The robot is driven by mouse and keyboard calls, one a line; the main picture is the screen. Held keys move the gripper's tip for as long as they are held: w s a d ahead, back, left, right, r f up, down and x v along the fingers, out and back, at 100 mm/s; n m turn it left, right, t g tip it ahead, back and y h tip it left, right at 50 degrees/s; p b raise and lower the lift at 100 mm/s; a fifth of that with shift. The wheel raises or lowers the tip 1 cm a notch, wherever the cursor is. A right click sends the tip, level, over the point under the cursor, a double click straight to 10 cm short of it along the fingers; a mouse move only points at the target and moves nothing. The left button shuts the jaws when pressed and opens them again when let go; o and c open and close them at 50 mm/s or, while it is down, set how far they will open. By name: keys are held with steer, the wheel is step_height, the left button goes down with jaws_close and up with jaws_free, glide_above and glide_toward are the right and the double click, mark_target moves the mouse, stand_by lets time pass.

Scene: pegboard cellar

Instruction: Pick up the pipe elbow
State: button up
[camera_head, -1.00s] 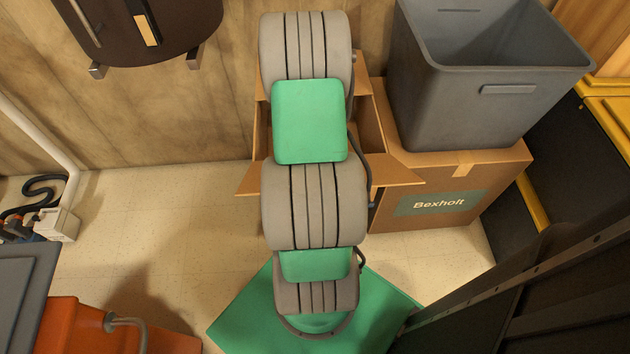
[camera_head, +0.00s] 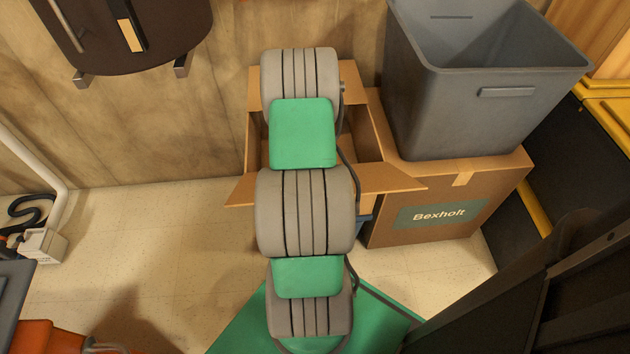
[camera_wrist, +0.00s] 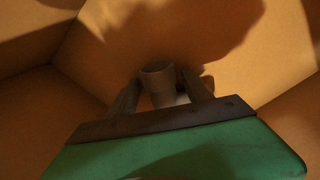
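The pipe elbow (camera_wrist: 158,80) shows in the wrist view as a small dull grey-tan tube inside the open cardboard box (camera_head: 375,178). My gripper (camera_wrist: 160,84) reaches down into the box, with one dark finger on each side of the elbow. The fingers are spread apart, and I see no clear contact with the elbow. The view is dim, and the elbow's lower part is hidden between the fingers. In the head view my arm covers the middle of the box and hides both the gripper and the elbow.
The box walls surround my gripper closely. A closed "Bexholt" carton (camera_head: 445,210) stands right of the open box with a grey bin (camera_head: 480,105) on it. A dark round vessel (camera_head: 130,35) hangs at upper left. Pale floor (camera_head: 190,225) is clear left of the box.

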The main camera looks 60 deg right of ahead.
steer(key=c, duration=1.2)
